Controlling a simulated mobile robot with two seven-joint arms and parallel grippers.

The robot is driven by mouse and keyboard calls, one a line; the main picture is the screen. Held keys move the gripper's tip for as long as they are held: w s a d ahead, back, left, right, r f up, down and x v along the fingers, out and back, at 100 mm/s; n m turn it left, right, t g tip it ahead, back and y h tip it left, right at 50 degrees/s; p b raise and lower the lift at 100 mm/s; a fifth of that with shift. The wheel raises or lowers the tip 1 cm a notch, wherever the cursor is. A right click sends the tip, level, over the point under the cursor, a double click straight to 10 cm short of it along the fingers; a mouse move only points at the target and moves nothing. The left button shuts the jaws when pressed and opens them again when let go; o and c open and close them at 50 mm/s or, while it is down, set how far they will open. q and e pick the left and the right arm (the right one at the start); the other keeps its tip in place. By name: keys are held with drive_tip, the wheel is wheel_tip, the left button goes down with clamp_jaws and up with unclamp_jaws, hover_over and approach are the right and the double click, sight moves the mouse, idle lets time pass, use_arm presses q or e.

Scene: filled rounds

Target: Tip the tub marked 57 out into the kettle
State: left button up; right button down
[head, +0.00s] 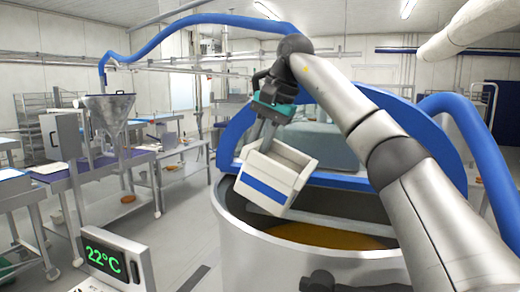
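A white tub (278,172) with a blue band hangs tilted over the open mouth of the large metal kettle (285,258). No number on the tub can be read from here. My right gripper (268,128), with teal parts, is shut on the tub's upper edge. An orange-brown mass (322,236) lies inside the kettle, below and right of the tub. The tub's inside is hidden, and I see no stream falling from it. My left gripper is not in view.
The kettle's raised blue-edged lid (455,158) stands behind the tub. A display reading 22°C (103,262) stands at the front left. A steel hopper (110,112) and work tables stand at the left, with open floor between.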

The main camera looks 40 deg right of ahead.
drive_tip(key=shift+r+g+h, duration=0.25)
drive_tip(key=shift+g+h, duration=0.15)
drive_tip(key=shift+g, duration=0.4)
drive_tip(key=shift+a+g, duration=0.1)
drive_tip(key=shift+g, duration=0.2)
drive_tip(key=shift+g+h, duration=0.3)
drive_tip(key=shift+f+g, duration=0.1)
drive_tip(key=shift+g, duration=0.2)
drive_tip(key=shift+r+g+h, duration=0.25)
drive_tip(key=shift+g+h, duration=0.05)
drive_tip(key=shift+s+a+r, duration=0.1)
drive_tip(key=shift+s+a, duration=0.15)
drive_tip(key=shift+a, duration=0.1)
drive_tip(key=s+a+b, duration=0.3)
drive_tip(key=s+a, duration=0.3)
drive_tip(key=a, duration=0.5)
drive_tip(key=shift+a, duration=0.2)
